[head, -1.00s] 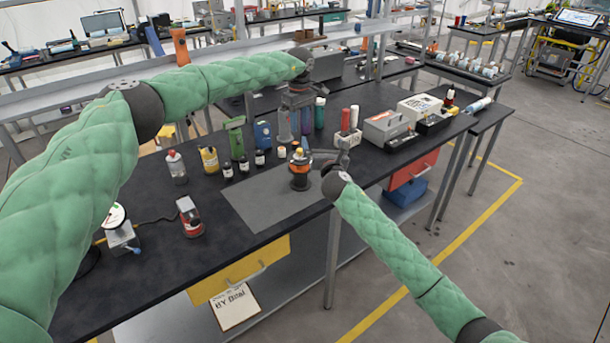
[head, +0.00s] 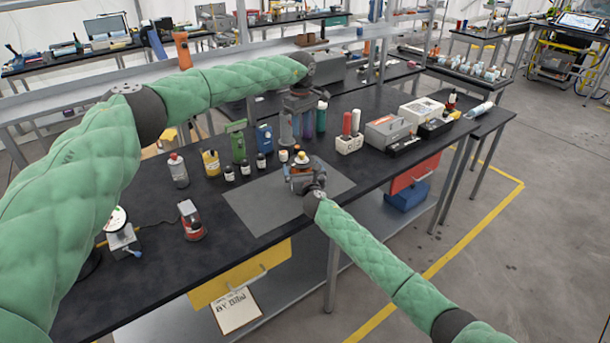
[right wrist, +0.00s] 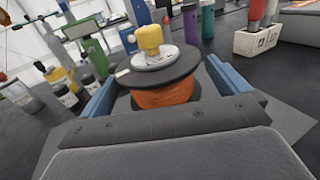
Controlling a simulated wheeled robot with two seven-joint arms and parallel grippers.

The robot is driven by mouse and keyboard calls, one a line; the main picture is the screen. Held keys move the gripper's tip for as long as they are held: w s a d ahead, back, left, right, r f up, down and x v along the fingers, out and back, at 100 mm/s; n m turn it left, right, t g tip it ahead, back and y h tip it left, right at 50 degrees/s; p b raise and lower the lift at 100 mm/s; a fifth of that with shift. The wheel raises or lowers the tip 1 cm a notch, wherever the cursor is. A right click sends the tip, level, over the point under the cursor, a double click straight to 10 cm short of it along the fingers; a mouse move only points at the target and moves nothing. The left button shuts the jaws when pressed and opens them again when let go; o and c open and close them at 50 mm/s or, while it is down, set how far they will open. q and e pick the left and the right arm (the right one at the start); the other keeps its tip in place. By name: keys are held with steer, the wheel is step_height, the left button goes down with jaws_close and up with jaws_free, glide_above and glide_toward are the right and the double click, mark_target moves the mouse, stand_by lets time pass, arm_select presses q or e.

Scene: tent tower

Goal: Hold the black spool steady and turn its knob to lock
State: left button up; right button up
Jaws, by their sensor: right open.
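The black spool (right wrist: 160,80) stands upright on the grey mat, with orange line wound between its black flanges. Its yellow knob (right wrist: 148,42) sits on a silver cap on top; the knob also shows in the head view (head: 301,159). My right gripper (head: 301,178) is low at the spool from the front. In the right wrist view its blue-lined fingers (right wrist: 168,88) are open, one on each side of the spool, with gaps visible. My left gripper (head: 300,104) points down, behind and above the spool; its jaw state is too unclear to tell.
The grey mat (head: 245,208) is mostly bare. Small dark bottles (head: 245,167), a green device (head: 238,146) and a blue box (head: 264,138) stand behind to the left. The table's front edge is close.

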steer(key=shift+x, duration=1)
